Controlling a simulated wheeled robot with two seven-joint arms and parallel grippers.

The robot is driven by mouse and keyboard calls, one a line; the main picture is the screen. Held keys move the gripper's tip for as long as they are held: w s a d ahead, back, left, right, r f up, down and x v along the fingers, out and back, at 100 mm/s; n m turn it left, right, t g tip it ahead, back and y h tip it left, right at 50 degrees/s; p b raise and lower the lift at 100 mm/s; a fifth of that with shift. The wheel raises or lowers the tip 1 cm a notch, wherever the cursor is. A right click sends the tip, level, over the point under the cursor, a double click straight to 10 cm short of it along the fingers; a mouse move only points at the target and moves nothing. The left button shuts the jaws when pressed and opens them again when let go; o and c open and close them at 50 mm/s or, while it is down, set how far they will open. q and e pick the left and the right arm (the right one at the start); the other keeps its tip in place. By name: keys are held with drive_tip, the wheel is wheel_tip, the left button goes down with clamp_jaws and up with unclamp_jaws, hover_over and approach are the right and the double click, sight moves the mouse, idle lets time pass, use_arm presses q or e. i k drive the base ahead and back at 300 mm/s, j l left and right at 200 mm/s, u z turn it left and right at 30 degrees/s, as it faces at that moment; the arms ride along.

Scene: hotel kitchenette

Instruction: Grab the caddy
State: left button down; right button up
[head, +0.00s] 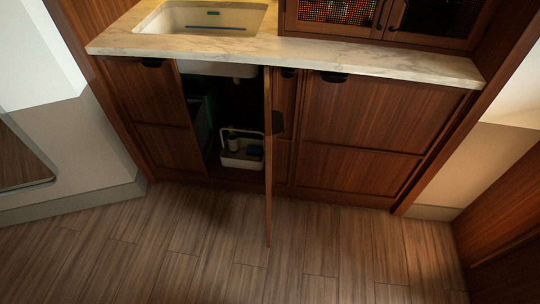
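The caddy (241,160) is a pale, open container with an upright loop handle. It stands low inside the open cabinet under the sink, close to the front opening. A small bottle or can shows in it, too dark to name for sure. Its right side is close to or partly behind the open cabinet door (268,175) in this view. Neither of my grippers is in view.
The cabinet door stands out toward me, seen nearly edge-on. A dark green object (204,118) sits inside the cabinet at left. Above are the marble counter (380,62) and the sink (200,20). The wood floor (180,250) in front is clear.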

sight(237, 160)
drive_tip(key=l+u, duration=0.25)
drive_tip(key=l, duration=0.25)
drive_tip(key=l+u, duration=0.25)
drive_tip(key=l, duration=0.2)
drive_tip(key=k+l+u, duration=0.25)
drive_tip(key=l, duration=0.2)
drive_tip(key=i+j+z, duration=0.15)
drive_tip(key=j, duration=0.2)
drive_tip(key=i+j+z, duration=0.1)
drive_tip(key=i+j, duration=0.15)
drive_tip(key=i+j+z, duration=0.15)
drive_tip(key=j, duration=0.3)
drive_tip(key=i+j+z, duration=0.15)
drive_tip(key=j, duration=0.2)
drive_tip(key=i+j+z, duration=0.1)
drive_tip(key=z, duration=0.35)
drive_tip(key=j+z, duration=0.1)
drive_tip(key=z, duration=0.35)
drive_tip(key=i+j+z, duration=0.1)
drive_tip(key=z, duration=0.3)
drive_tip(key=j+z, duration=0.15)
drive_tip(key=z, duration=0.3)
